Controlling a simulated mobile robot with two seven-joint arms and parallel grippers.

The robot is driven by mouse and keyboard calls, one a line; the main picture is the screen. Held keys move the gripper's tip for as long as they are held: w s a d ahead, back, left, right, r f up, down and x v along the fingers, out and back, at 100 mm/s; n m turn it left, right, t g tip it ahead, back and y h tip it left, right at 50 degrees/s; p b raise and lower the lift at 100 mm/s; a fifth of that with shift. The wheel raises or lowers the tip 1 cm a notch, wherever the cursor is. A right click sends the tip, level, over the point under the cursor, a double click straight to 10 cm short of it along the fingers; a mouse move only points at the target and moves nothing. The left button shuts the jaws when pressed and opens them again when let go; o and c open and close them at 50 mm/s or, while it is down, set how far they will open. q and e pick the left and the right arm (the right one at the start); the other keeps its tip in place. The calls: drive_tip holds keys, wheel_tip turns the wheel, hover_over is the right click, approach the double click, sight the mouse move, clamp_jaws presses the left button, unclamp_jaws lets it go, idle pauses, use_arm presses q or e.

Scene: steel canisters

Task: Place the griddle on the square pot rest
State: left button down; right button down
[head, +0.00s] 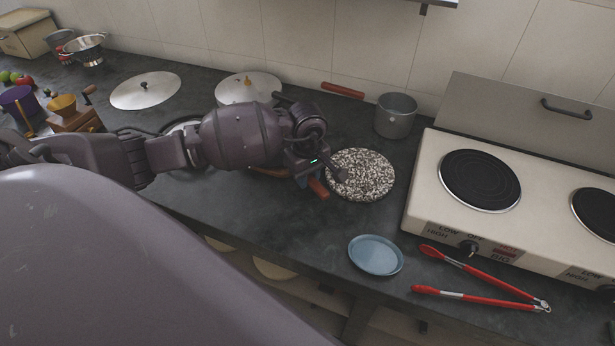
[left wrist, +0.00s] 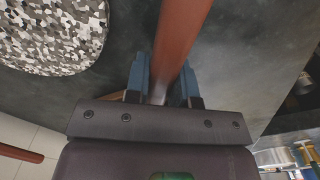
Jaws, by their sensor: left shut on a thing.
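My left gripper (head: 312,172) is shut on a red-brown handle (head: 319,188), which I take to be the griddle's. In the left wrist view the handle (left wrist: 182,38) runs between the two blue fingers of the gripper (left wrist: 162,85), with a bit of bare metal at its near end. The griddle's body is largely hidden behind my arm; a rounded metal rim (head: 180,124) shows behind the arm, but I cannot tell if it belongs to it. I cannot make out a square pot rest. My right gripper is not in view.
A round speckled disc (head: 361,175) lies just right of the gripper. A grey pot (head: 395,116) stands behind it, near another red-brown handle (head: 342,90). A blue dish (head: 376,255) and red tongs (head: 480,280) lie in front. The stove (head: 440,200) is at right. Lids (head: 146,91) lie behind.

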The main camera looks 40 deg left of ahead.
use_arm(q)
drive_tip(key=shift+f, duration=0.2)
drive_tip(key=shift+f, duration=0.1)
drive_tip(key=c, duration=1)
unclamp_jaws()
drive_tip(key=shift+o, duration=0.2)
